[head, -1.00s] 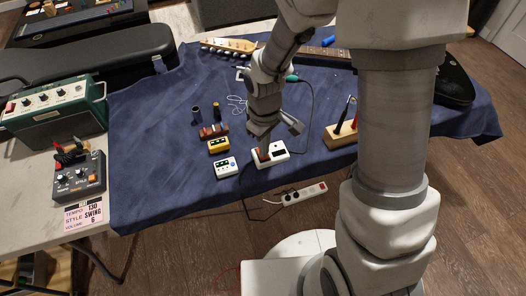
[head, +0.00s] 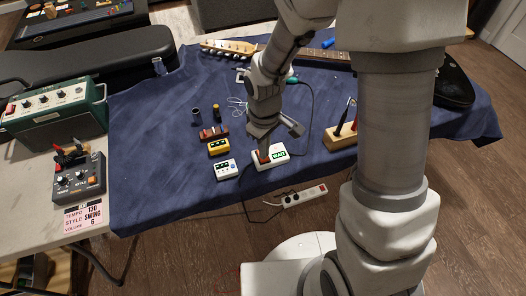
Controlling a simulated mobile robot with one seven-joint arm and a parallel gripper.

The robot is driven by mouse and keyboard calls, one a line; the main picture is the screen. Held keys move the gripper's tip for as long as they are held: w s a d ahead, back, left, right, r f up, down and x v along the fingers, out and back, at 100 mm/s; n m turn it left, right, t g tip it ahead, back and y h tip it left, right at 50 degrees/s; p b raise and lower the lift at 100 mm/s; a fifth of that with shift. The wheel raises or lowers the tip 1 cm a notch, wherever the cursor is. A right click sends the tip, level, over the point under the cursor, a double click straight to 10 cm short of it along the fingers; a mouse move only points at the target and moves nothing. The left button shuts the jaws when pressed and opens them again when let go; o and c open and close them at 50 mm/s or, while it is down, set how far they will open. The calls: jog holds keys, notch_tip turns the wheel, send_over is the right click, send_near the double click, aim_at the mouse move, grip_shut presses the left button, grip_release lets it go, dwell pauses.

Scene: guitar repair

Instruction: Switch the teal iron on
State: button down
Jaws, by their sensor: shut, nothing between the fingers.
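The teal iron (head: 292,80) lies on the blue cloth behind my arm, with only part of its teal handle showing. Its dark cord runs down toward a white station box (head: 262,167) at the front edge of the cloth. The box has a red switch (head: 263,155) on its left part and a display (head: 279,155) that reads "WAIT" in green. My gripper (head: 263,147) is shut and empty, pointing down at the red switch. Its fingertips are at or just above the switch; I cannot tell whether they touch it.
A white pedal (head: 226,169) and a yellow pedal (head: 219,147) stand left of the box. A wooden tool block (head: 341,138) stands to the right. A guitar neck (head: 315,51) lies behind. A power strip (head: 304,196) is below the table edge.

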jog(key=shift+r+p, duration=2.25)
jog(key=shift+r, duration=0.8)
jog(key=s+d+r+m+t+p, duration=0.1)
jog(key=d+r+m, duration=0.15)
jog(key=r, duration=0.65)
jog(key=s+d+r+m+t+p, duration=0.15)
jog(key=d+r, duration=0.25)
jog(key=r, duration=0.4)
jog(key=s+d+r+m+t+p, duration=0.1)
jog(key=s+d+r+m+t, duration=0.2)
jog(key=s+r, duration=0.7)
jog(key=shift+d+r+m, duration=0.55)
jog(key=shift+r+m, duration=0.15)
jog(key=shift+m, duration=0.4)
